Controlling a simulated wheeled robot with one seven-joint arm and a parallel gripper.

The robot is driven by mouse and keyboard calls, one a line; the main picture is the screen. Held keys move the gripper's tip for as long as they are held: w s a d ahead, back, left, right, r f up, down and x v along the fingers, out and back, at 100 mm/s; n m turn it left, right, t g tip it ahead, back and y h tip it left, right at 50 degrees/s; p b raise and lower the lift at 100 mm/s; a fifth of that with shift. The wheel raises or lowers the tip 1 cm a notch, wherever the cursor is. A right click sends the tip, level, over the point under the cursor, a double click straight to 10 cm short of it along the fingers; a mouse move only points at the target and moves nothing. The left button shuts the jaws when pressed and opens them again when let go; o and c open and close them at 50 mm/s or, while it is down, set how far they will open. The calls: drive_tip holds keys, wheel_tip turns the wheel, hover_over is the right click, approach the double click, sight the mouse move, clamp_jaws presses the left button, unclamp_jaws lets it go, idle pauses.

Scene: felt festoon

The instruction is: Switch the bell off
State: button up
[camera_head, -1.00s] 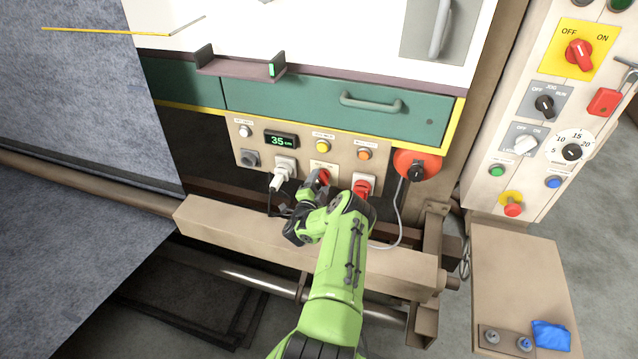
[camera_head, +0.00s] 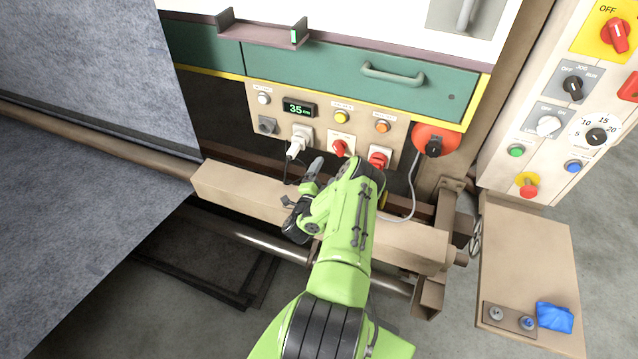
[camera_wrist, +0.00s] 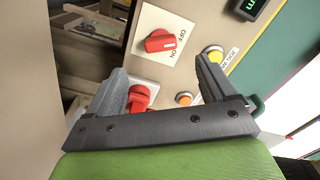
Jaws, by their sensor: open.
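On the beige panel, a red rotary knob (camera_head: 340,147) sits on a cream plate, just up and right of my gripper (camera_head: 316,168). In the wrist view this red knob (camera_wrist: 160,41) is large, with OFF and ON printed beside it; it lies beyond my fingertips and apart from them. My gripper (camera_wrist: 162,82) is open and empty there. A second red fitting (camera_head: 379,158) is on a white plate to the knob's right; it shows between my fingers in the wrist view (camera_wrist: 140,97), partly hidden. I cannot tell which part is the bell.
A white plug (camera_head: 296,147) with a cable is left of the knob. Yellow (camera_head: 341,116) and orange (camera_head: 382,126) buttons are above. A red round fitting (camera_head: 434,139) with a grey cable is at right. A beige beam (camera_head: 240,192) runs below the panel.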

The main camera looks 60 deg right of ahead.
drive_tip(key=a+p, duration=0.3)
drive_tip(key=p, duration=0.2)
drive_tip(key=s+a+p, duration=0.1)
drive_tip(key=a+p, duration=0.1)
drive_tip(key=shift+a, duration=0.35)
drive_tip(key=shift+w, duration=0.15)
